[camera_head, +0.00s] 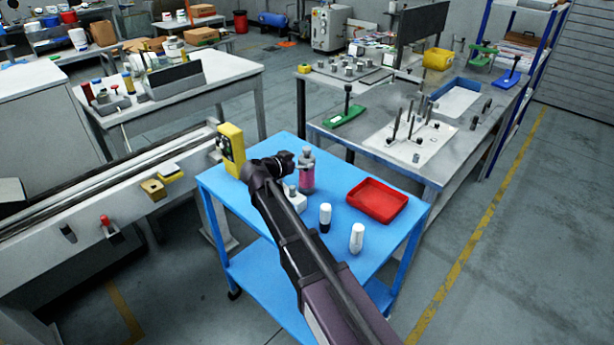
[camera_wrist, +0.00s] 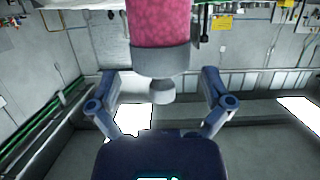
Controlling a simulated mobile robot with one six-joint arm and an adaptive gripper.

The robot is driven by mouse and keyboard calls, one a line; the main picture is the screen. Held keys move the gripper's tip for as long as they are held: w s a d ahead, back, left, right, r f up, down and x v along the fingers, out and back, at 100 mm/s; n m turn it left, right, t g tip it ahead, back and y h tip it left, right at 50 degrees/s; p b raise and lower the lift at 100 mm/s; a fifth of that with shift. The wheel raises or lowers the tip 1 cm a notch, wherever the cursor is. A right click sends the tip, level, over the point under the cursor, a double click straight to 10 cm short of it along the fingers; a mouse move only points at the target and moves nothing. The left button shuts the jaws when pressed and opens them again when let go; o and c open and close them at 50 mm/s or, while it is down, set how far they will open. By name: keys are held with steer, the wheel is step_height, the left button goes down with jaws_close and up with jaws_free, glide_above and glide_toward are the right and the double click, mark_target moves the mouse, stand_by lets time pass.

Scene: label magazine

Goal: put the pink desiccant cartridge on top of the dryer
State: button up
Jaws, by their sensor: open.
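The pink desiccant cartridge (camera_head: 307,178) stands upright on the blue cart, with a grey cap and knob. In the wrist view the cartridge (camera_wrist: 160,22) shows large, its grey cap and knob pointing down the picture. My gripper (camera_head: 287,162) is just left of the cartridge's upper part in the head view. In the wrist view the gripper's fingers (camera_wrist: 160,80) are spread wide on both sides of the cap, with gaps. I cannot tell whether they touch it. I cannot tell for sure which thing is the dryer.
The blue cart (camera_head: 270,277) also holds a yellow device (camera_head: 231,150), a small white object with a grey knob (camera_head: 295,200), a white-and-black cylinder (camera_head: 325,218), a white cylinder (camera_head: 357,238) and a red tray (camera_head: 377,201). A grey workbench (camera_head: 400,172) stands behind.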

steer(key=shift+x, duration=1.35)
steer(key=c, duration=1.2)
steer(key=shift+r, duration=0.2)
step_height(320, 180, up, 10)
steer(key=p, duration=0.9)
steer(key=shift+f, duration=0.2)
